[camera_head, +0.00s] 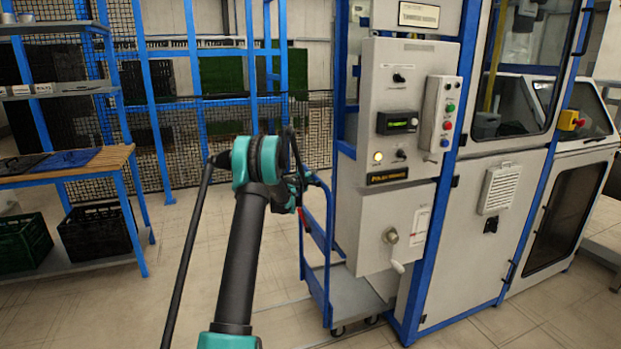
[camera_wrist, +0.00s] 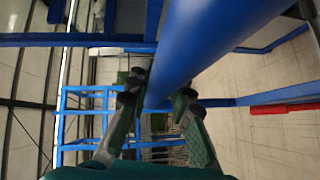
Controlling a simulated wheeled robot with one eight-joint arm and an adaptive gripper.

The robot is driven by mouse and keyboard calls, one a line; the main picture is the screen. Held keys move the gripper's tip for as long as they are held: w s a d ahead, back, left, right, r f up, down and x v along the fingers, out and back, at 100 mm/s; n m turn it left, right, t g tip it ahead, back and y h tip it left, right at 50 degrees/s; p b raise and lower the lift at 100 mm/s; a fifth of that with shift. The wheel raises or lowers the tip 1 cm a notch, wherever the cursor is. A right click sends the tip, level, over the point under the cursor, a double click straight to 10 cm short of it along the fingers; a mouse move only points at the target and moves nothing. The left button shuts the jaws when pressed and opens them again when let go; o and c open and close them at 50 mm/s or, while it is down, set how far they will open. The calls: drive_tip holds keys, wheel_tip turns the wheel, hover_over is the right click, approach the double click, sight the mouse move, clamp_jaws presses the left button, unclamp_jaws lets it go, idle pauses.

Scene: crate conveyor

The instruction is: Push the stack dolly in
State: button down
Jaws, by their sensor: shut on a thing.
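The stack dolly (camera_head: 345,295) stands on the floor right of my arm, with a blue tube frame, a grey flat deck and small casters. Its deck reaches up against the grey machine cabinet. My gripper (camera_head: 302,182) is at the top of its blue handle, partly hidden behind my arm. In the wrist view, the dolly's thick blue tube (camera_wrist: 205,45) runs between the two fingers of my gripper (camera_wrist: 158,98), which is shut on it. No crates show on the deck.
The control cabinet (camera_head: 405,120) with buttons stands right beside the dolly. A wooden-topped blue shelf (camera_head: 65,170) with dark crates (camera_head: 97,232) stands at left. A mesh fence (camera_head: 165,130) closes the back. Tiled floor (camera_head: 180,270) is clear between shelf and dolly.

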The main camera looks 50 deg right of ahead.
drive_tip(key=shift+s+d, duration=0.15)
drive_tip(key=c, duration=1.3)
unclamp_jaws()
drive_tip(key=shift+a+r, duration=0.1)
drive_tip(key=shift+a, duration=0.4)
drive_tip(key=v, duration=1.1)
drive_tip(key=shift+s, duration=0.1)
